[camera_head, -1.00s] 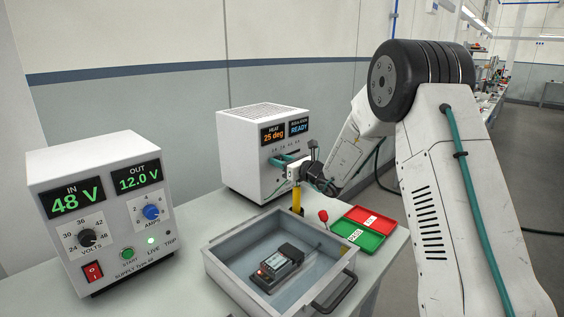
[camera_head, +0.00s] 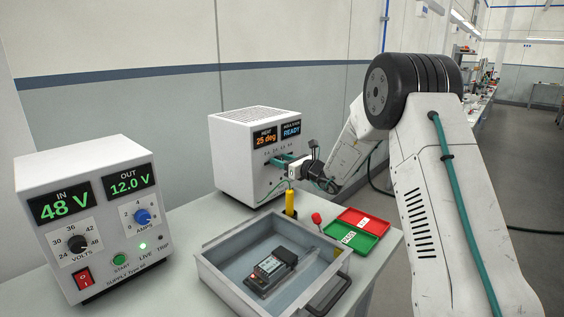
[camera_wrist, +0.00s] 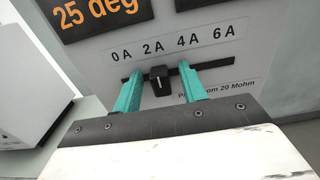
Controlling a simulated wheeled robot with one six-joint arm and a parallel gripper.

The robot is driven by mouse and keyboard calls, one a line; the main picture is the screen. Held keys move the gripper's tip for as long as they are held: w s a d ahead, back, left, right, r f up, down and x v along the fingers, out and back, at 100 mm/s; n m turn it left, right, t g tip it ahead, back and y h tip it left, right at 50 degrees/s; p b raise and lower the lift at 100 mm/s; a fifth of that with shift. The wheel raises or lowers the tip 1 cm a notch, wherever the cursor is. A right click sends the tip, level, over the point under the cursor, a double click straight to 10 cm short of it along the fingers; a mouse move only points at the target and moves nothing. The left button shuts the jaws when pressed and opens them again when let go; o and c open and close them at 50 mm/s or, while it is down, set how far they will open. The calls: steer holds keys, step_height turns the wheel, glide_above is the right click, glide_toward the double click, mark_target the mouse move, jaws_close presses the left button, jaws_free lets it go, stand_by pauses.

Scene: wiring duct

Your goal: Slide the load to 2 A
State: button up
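The load box (camera_head: 262,155) is a white box with a "25 deg" display and a "READY" display. In the wrist view its front panel (camera_wrist: 100,65) has a slot with 0 A, 2 A, 4 A and 6 A labels above it. A black slider knob (camera_wrist: 160,82) with a white line sits in the slot, below the 2 A label. My gripper (camera_wrist: 161,68) has its teal fingers on either side of the knob, with a gap visible on both sides. In the head view my gripper (camera_head: 283,162) is at the box's front; the knob cannot be made out there.
A supply unit (camera_head: 92,215) at left reads 48 V in and 12.0 V out. A grey tray (camera_head: 225,278) with a handle holds a small device (camera_head: 270,270). A yellow post (camera_head: 290,203), a red-topped knob (camera_head: 316,218) and red (camera_head: 368,220) and green (camera_head: 345,240) bins stand nearby.

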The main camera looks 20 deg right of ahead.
steer(key=v, duration=0.7)
steer(key=shift+s+d, duration=0.25)
steer(key=shift+s, duration=0.05)
stand_by(0.3)
